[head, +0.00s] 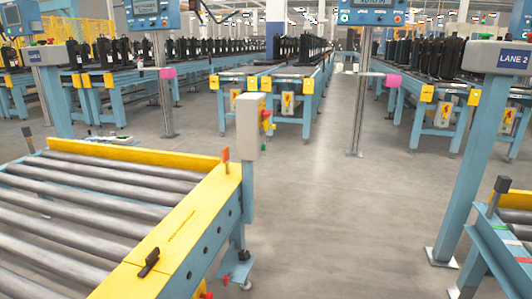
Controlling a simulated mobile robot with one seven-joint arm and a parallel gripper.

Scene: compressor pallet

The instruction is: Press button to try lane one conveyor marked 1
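A lane sign (48,54) on a blue post stands at the left; its text looks like LANE 1 but is small. The near roller conveyor (75,195) at the left has grey rollers and yellow edge rails. A pale control box (247,126) stands at its far right corner. A yellow side panel on the box carries small red and green buttons (266,120), seen edge-on. I cannot read a number 1 on any button. My gripper is not in view.
A LANE 2 sign (513,59) tops a blue post at the right, by another conveyor (503,240). Bare grey floor (340,210) lies between the two near conveyors. Thin posts with blue screens (372,12) stand behind. Farther conveyors carry black units (285,48).

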